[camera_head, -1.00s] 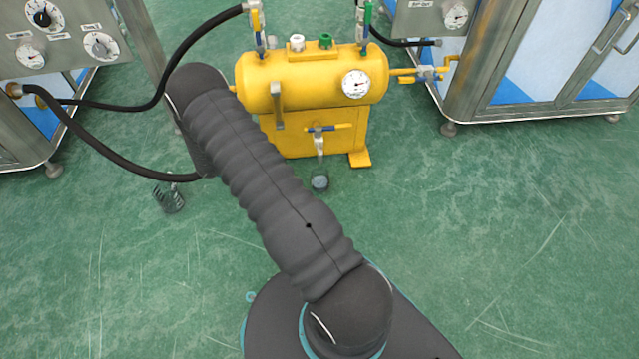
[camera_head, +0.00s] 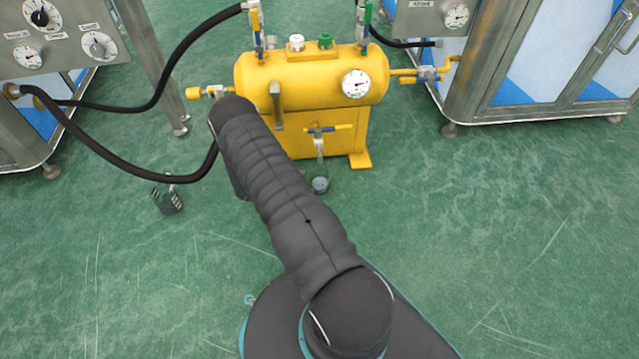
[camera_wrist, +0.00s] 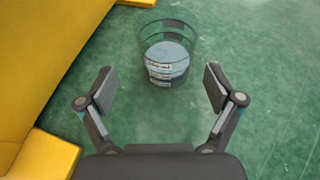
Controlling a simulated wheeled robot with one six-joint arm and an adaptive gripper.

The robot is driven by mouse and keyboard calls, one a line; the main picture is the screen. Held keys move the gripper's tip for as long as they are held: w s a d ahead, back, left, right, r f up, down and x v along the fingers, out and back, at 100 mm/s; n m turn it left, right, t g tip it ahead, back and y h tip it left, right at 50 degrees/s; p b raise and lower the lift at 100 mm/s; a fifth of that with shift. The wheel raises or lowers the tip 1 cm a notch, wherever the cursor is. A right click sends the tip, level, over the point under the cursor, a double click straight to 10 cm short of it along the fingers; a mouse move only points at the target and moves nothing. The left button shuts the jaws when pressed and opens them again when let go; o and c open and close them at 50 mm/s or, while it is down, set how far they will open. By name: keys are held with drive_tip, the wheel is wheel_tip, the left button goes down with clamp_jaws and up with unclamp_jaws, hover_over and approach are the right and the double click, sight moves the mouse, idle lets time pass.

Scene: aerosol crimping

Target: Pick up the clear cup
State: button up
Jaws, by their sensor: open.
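The clear cup (camera_head: 319,184) stands on the green floor just below the tap of the yellow tank. In the wrist view the clear cup (camera_wrist: 168,48) stands upright ahead of my gripper (camera_wrist: 158,86), with a pale bottom and dark markings showing through. My gripper is open and empty, its two fingers spread on either side of the picture. The cup lies beyond the fingertips, roughly centred between them, and looks untouched. In the head view my gripper is hidden behind my arm.
The yellow tank (camera_head: 312,78) stands close behind the cup; its yellow body (camera_wrist: 50,50) fills the left of the wrist view. A black hose (camera_head: 125,172) hangs near my arm. Steel cabinets flank both sides; the front floor is clear.

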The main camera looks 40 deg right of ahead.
sight(320, 182)
drive_tip(key=shift+s+b+x, duration=0.15)
drive_tip(key=shift+s+x, duration=0.05)
drive_tip(key=shift+x, duration=1.15)
drive_tip(key=shift+s+b+x, duration=0.15)
drive_tip(key=shift+s+x, duration=0.05)
drive_tip(key=shift+x, duration=1.15)
drive_tip(key=shift+r, duration=0.1)
drive_tip(key=shift+a, duration=0.1)
drive_tip(key=c, duration=1.4)
